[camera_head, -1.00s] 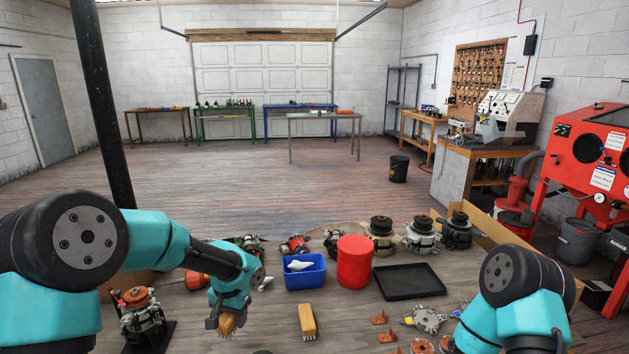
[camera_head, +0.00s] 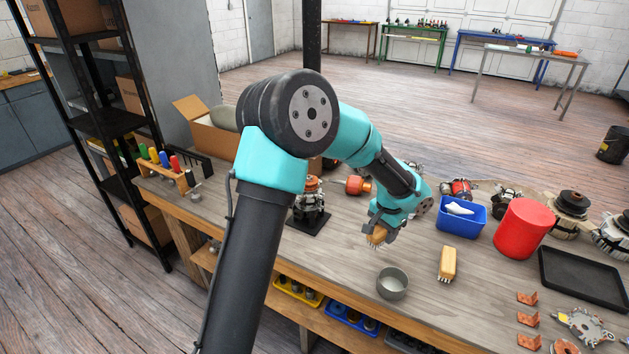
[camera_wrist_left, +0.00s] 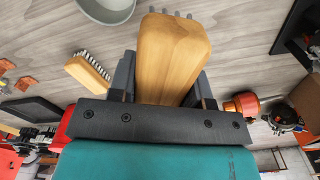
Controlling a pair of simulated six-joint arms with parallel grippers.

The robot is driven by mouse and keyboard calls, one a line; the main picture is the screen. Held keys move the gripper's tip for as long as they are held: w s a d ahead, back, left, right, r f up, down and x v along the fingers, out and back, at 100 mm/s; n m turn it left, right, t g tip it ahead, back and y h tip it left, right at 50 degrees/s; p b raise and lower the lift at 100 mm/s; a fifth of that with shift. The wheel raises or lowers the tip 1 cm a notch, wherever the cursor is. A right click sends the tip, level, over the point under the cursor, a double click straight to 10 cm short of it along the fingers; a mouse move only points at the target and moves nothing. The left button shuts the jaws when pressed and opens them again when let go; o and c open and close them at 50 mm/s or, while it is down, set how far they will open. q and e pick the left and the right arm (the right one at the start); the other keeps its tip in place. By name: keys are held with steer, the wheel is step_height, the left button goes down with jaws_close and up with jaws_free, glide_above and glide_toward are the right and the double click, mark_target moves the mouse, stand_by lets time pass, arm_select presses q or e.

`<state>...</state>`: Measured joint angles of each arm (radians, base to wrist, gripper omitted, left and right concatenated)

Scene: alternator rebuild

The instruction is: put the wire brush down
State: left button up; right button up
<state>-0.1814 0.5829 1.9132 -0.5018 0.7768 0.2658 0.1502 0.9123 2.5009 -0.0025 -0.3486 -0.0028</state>
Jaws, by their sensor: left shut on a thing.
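My left gripper (camera_head: 381,229) is shut on a brush with a wooden block handle (camera_head: 377,236), tilted above the workbench, its bristle end toward the bench. In the left wrist view the wooden handle (camera_wrist_left: 172,55) fills the space between the fingers (camera_wrist_left: 165,88), with a few grey wire tips showing at its far end. Whether it touches the bench I cannot tell. A second wooden brush (camera_head: 447,263) lies on the workbench (camera_head: 335,262) to the right; its bristles show in the left wrist view (camera_wrist_left: 88,72). My right gripper is out of view.
A grey round bowl (camera_head: 392,283) stands just in front of the held brush. A blue bin (camera_head: 461,226), red cylinder (camera_head: 522,229) and black tray (camera_head: 583,277) stand to the right. An alternator on a black stand (camera_head: 309,205) is to the left. Bare bench lies between it and the bowl.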

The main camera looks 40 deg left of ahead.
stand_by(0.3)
arm_select(q)
glide_above(394, 249)
step_height(394, 249, down, 3)
steer(key=shift+s+f, duration=0.1)
stand_by(0.4)
steer(key=shift+f, duration=3.05)
steer(key=shift+f, duration=1.85)
steer(key=shift+f, duration=0.1)
steer(key=o, duration=0.8)
steer(key=shift+o, duration=0.2)
